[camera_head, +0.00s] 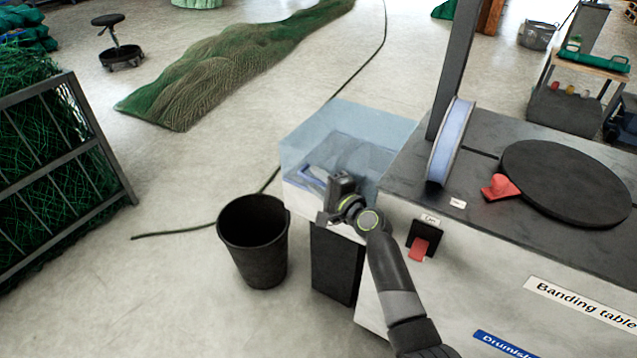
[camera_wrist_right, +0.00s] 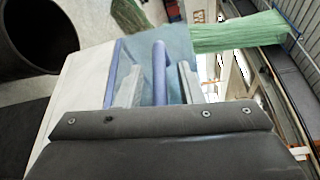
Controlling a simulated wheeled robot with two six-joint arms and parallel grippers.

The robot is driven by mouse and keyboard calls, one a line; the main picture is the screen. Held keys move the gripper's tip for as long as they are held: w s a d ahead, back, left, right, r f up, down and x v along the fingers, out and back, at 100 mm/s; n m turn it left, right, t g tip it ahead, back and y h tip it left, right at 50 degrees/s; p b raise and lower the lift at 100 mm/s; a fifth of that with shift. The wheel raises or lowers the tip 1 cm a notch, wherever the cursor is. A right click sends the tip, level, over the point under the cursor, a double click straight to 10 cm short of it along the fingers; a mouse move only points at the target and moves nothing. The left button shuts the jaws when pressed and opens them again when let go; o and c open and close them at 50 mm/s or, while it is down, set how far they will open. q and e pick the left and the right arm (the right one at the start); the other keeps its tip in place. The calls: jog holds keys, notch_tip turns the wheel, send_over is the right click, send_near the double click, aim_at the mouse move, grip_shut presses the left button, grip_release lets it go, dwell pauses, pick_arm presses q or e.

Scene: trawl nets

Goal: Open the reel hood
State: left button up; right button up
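The reel hood (camera_head: 350,130) is a clear pale-blue box at the left end of the banding table, above a white base. It looks closed. My right gripper (camera_head: 328,192) is at the hood's near side and hides part of it. In the right wrist view the two grey fingers (camera_wrist_right: 160,84) stand apart, with a blue bar (camera_wrist_right: 160,62), which looks like the hood's handle, between them. Gaps show on both sides of the bar, so the fingers do not look closed on it. The clear hood (camera_wrist_right: 178,45) lies behind. My left gripper is not in view.
A black bucket (camera_head: 254,240) stands on the floor left of the hood. Netting (camera_head: 215,65) lies behind on open floor.

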grip_shut()
jog(key=shift+r, duration=0.1)
dwell(0.4)
